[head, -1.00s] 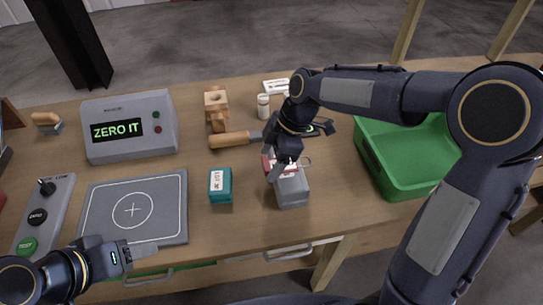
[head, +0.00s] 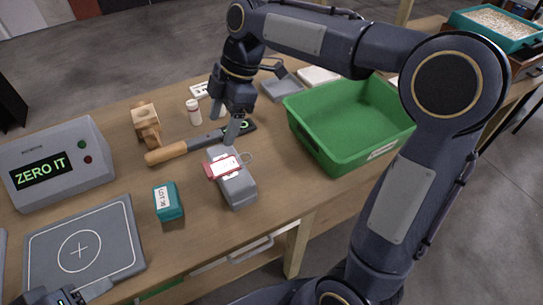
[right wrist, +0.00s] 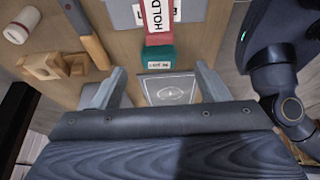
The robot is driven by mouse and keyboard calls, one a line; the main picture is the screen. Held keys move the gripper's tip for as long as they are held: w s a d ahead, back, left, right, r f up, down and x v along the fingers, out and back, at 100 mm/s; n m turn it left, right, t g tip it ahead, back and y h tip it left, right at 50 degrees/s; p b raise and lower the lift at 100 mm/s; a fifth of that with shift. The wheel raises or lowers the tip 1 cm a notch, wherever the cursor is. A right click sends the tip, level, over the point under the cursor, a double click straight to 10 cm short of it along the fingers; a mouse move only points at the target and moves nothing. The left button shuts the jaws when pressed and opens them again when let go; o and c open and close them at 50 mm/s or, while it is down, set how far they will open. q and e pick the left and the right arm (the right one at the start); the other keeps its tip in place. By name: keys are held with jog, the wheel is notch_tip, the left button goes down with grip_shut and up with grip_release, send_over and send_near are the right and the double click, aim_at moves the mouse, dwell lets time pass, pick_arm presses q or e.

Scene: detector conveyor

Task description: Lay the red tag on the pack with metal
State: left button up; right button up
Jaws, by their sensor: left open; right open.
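The red tag (head: 224,168) with a white label lies across the top of a grey pack (head: 239,191), its left end sticking out past the pack's edge. In the right wrist view the tag (right wrist: 158,22) reads HOLD. A teal pack (head: 168,202) labelled LOT 36 stands apart to the left; it also shows in the right wrist view (right wrist: 157,57). My right gripper (head: 232,140) is open and empty, just behind and above the tag. My left gripper (head: 66,297) is open, mostly cut off at the lower left. Which pack holds metal cannot be seen.
A green bin (head: 320,148) stands right. The plate is empty.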

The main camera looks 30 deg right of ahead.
jog(key=s+d+m+t, duration=0.3)
jog(key=s+d+m, duration=0.3)
jog(key=s+m, duration=0.35)
jog(key=s+d+f+m+t, duration=0.2)
jog(key=s+f+m, duration=0.5)
jog(key=s+m, duration=0.3)
jog(key=shift+s+f+m+t+h, duration=0.2)
jog(key=shift+s+m+t+h, duration=0.15)
jog(key=shift+s, duration=0.45)
jog(key=shift+d, duration=0.1)
